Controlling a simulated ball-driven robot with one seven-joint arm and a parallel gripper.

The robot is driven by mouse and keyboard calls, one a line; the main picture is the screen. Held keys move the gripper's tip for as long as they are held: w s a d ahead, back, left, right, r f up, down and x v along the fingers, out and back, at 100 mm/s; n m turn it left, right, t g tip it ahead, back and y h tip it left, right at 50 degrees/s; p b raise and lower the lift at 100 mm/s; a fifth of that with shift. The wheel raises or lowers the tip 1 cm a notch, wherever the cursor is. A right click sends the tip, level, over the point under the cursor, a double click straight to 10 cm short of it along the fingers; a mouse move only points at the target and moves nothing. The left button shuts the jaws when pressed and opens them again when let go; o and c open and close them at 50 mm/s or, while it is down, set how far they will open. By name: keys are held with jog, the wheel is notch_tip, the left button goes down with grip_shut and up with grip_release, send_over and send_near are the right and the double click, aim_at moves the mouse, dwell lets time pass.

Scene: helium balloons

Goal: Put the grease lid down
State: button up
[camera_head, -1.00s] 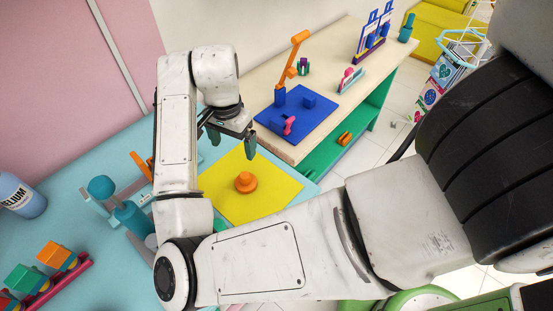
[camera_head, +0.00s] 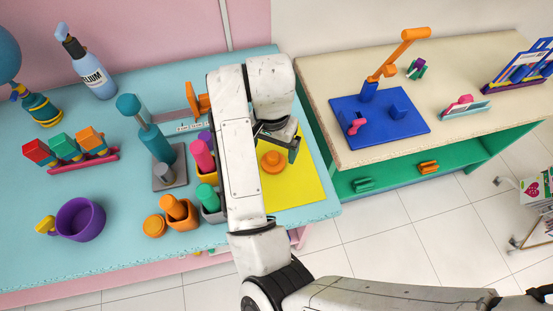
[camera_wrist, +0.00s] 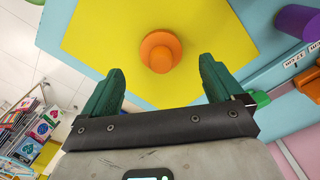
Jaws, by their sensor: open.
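An orange round lid with a raised knob (camera_head: 272,161), which I take for the grease lid, sits on the yellow mat (camera_head: 300,190) on the blue table. It also shows in the wrist view (camera_wrist: 160,50), knob toward the camera. My gripper (camera_head: 278,145) is over the mat near the lid. In the wrist view my gripper (camera_wrist: 161,76) has its green fingers spread wide with nothing between them. The lid appears just beyond the fingertips, roughly centred between them, with no visible contact.
Left of my arm stand an orange pot (camera_head: 181,215) with an orange disc (camera_head: 154,226) beside it, a pink cylinder (camera_head: 202,155) and a teal pump (camera_head: 158,143). A purple cup (camera_head: 80,219) is further left. The beige table (camera_head: 330,80) holds a blue board (camera_head: 385,115).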

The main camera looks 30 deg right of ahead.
aim_at(272, 156)
jog(key=shift+a+f+p, duration=0.15)
jog(key=shift+f+p, duration=0.2)
jog(key=shift+f, duration=2.5)
jog(key=shift+c, duration=0.4)
jog(key=c, duration=1.1)
jog(key=shift+r+b, duration=0.35)
jog(key=shift+r, duration=0.4)
jog(key=s+a+r+p, duration=0.1)
jog(key=s+a+r, duration=0.3)
jog(key=s+r, duration=0.7)
jog(key=shift+s+a+r, duration=0.15)
jog(key=shift+s+r, duration=0.15)
jog(key=shift+s, duration=0.95)
